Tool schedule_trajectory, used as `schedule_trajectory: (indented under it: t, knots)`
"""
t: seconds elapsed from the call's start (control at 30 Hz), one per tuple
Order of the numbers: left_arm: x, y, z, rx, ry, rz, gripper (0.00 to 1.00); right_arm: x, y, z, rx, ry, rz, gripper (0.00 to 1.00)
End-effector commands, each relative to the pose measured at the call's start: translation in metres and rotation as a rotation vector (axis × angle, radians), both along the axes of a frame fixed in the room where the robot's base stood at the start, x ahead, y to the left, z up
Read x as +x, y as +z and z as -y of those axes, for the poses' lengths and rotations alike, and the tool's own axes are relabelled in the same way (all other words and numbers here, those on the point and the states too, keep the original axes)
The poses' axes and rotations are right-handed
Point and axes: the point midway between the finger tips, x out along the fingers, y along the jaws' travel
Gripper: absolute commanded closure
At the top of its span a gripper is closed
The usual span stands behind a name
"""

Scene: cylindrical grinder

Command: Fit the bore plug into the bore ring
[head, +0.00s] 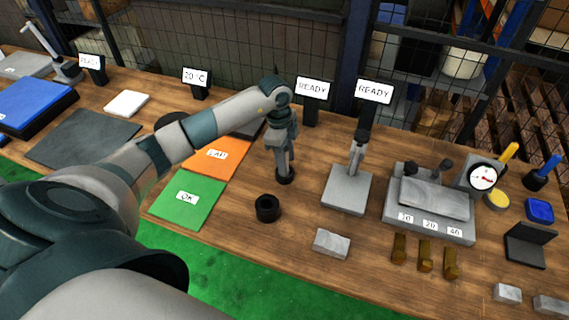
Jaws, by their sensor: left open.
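A black ring with a round hole, which looks like the bore ring (267,208), lies on the wooden bench right of the green OK mat. My left gripper (285,166) points down over the bench, behind and slightly right of the ring and apart from it. Its jaws are open. A small dark round piece (285,179) shows just under the fingertips; it may be the bore plug, but the fingers hide much of it and I cannot tell if they touch it. My right gripper is not in view.
A grey stand (347,190) is right of my gripper, with a grey block (331,243) in front. A grey fixture (430,205), a dial gauge (482,177) and brass pieces (424,256) are farther right. The green OK mat (187,199) and orange mat (217,157) lie left.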

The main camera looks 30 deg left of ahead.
Motion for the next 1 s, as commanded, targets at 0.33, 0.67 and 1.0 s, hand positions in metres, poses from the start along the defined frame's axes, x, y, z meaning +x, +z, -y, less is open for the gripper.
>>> schedule_trajectory:
  t: [0.33, 0.67, 1.0]
  knots:
    - [0.000, 0.000, 0.000, 0.000, 0.000, 0.000, 0.74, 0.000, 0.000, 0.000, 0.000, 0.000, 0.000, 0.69]
    - [0.001, 0.001, 0.000, -0.001, 0.000, 0.002, 1.00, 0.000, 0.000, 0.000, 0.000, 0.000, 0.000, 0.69]
    - [0.002, 0.013, 0.000, -0.001, -0.002, 0.005, 1.00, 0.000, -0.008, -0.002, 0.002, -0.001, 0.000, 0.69]
